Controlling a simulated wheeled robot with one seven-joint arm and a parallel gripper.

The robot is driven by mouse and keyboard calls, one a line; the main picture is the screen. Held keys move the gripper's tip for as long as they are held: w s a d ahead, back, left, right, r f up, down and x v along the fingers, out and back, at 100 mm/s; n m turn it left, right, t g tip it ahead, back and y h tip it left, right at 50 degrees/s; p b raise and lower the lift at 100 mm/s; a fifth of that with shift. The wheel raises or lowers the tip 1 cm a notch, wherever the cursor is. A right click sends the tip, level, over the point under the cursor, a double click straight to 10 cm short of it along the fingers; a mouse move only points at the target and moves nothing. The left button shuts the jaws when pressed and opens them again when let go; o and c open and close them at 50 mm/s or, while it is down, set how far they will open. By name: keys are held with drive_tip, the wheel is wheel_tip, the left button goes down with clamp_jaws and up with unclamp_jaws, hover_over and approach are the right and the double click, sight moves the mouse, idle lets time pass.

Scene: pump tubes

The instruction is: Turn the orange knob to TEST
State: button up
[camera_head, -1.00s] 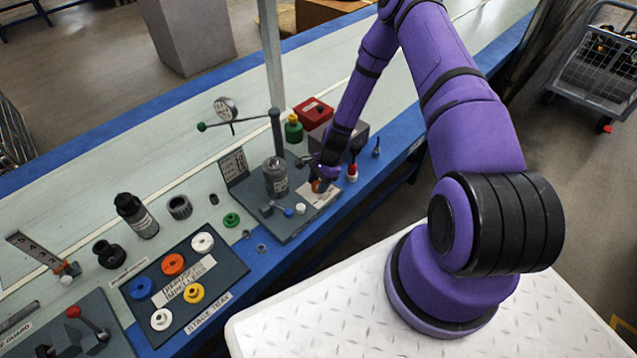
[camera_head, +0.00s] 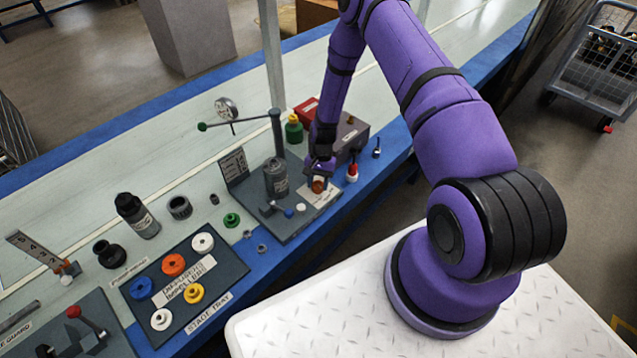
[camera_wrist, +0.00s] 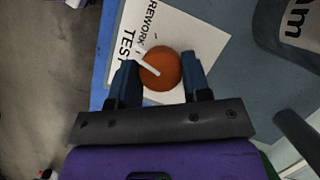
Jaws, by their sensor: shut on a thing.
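The orange knob (camera_wrist: 161,70) sits on a white label plate (camera_wrist: 208,42) printed with TEST and REWORK. A white pointer bar (camera_wrist: 147,63) on the knob points up and left in the wrist view, towards the printed words, close to TEST. My gripper (camera_wrist: 161,80) is shut on the knob, with one blue finger on each side of it. In the head view my gripper (camera_head: 320,176) is at the right end of the grey pump base (camera_head: 282,232), and the knob (camera_head: 318,186) shows just below it.
A dark canister (camera_head: 276,176) and a lever post (camera_head: 276,130) stand left of my gripper. A red-and-white plunger (camera_head: 352,172) stands to its right, and a grey-and-red box (camera_head: 349,135) behind. The stage tray (camera_head: 215,290) holds several coloured rings.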

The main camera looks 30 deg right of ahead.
drive_tip(key=shift+n+h, duration=0.4)
drive_tip(key=shift+n, duration=0.8)
drive_tip(key=shift+g, duration=0.3)
drive_tip(key=o, duration=0.9)
drive_tip(key=shift+r, duration=0.1)
drive_tip(key=v, duration=1)
drive_tip(key=shift+w+r, duration=0.2)
drive_tip(key=shift+r, duration=0.1)
